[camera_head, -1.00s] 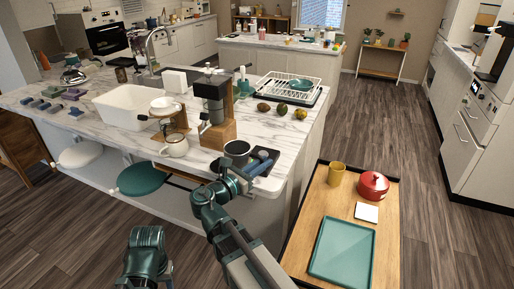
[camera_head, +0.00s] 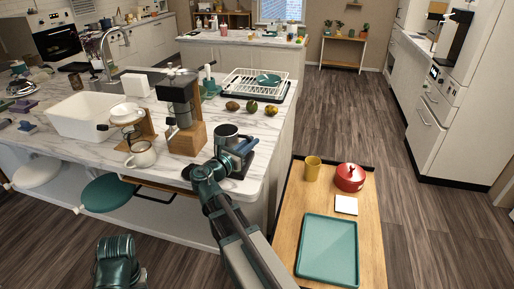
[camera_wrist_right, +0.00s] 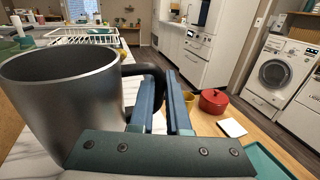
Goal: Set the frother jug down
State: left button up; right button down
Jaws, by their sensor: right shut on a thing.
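The frother jug (camera_head: 226,132), a grey metal jug with a black handle, is at the right end of the marble counter (camera_head: 90,147). In the right wrist view the jug (camera_wrist_right: 60,100) fills the left side, upright, with its base cut off. My right gripper (camera_head: 243,147) is shut on the black handle; its blue fingers (camera_wrist_right: 166,103) show in the wrist view.
A black grinder on a wooden block (camera_head: 187,138) and a glass mug (camera_head: 141,155) stand left of the jug. Avocado-like fruits (camera_head: 251,107) and a dish rack (camera_head: 262,82) are behind. A wooden table (camera_head: 283,225) with a teal tray (camera_head: 328,250) and red pot (camera_head: 350,178) is right.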

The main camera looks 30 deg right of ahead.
jog(key=shift+x, duration=1.85)
jog(key=shift+w+f, duration=0.1)
jog(key=shift+f, duration=0.1)
jog(key=f+b, duration=0.2)
jog(key=d+f+b, duration=0.1)
jog(key=f+b, duration=0.1)
jog(key=shift+w, duration=0.2)
jog(key=shift+r, duration=0.2)
jog(key=shift+f, duration=0.1)
jog(key=c, duration=1.3)
grip_release()
jog(key=shift+f, duration=0.1)
jog(key=shift+c, duration=0.2)
jog(key=o, duration=0.4)
